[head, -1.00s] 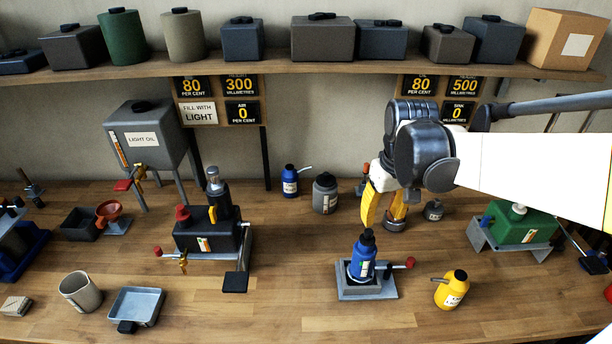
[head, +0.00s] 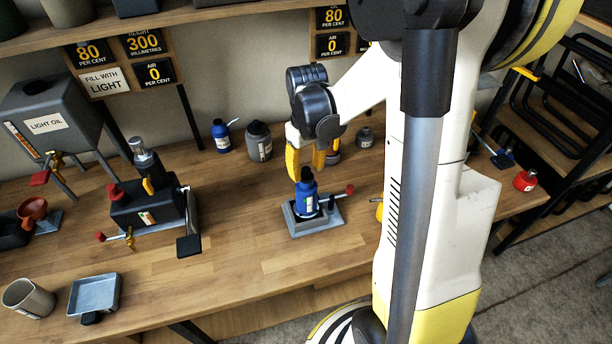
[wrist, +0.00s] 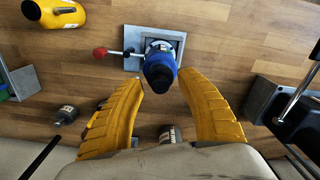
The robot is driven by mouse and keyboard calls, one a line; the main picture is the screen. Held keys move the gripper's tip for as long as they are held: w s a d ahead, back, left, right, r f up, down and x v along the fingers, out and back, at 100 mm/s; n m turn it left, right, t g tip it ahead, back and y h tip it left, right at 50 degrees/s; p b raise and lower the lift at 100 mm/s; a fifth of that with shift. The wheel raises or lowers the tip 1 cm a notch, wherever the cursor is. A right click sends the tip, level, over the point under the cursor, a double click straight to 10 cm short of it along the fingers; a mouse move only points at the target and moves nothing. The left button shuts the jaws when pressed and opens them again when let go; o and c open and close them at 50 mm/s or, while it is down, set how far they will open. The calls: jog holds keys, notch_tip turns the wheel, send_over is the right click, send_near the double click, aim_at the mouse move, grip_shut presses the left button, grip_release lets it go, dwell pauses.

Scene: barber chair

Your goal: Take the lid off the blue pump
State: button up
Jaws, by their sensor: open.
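The blue pump (head: 306,206) stands upright in a grey metal tray (head: 318,226) on the bench. Its black lid (head: 306,176) is on top. In the wrist view the blue pump (wrist: 160,49) is at the upper centre, its lid (wrist: 159,73) facing the camera. In the wrist view the fingertips of my gripper (wrist: 163,76) lie to either side of the lid, with gaps; contact is not visible.
A red-knobbed lever (head: 348,190) sticks out beside the tray. A dark pump unit (head: 150,208) is to the left. A small blue bottle (head: 222,135) and a grey jar (head: 259,142) stand behind. Bare bench lies left of the tray.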

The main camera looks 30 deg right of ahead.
jog(key=shift+w+f, duration=0.1)
jog(key=shift+f, duration=0.7)
grip_shut()
jog(key=shift+r, duration=0.15)
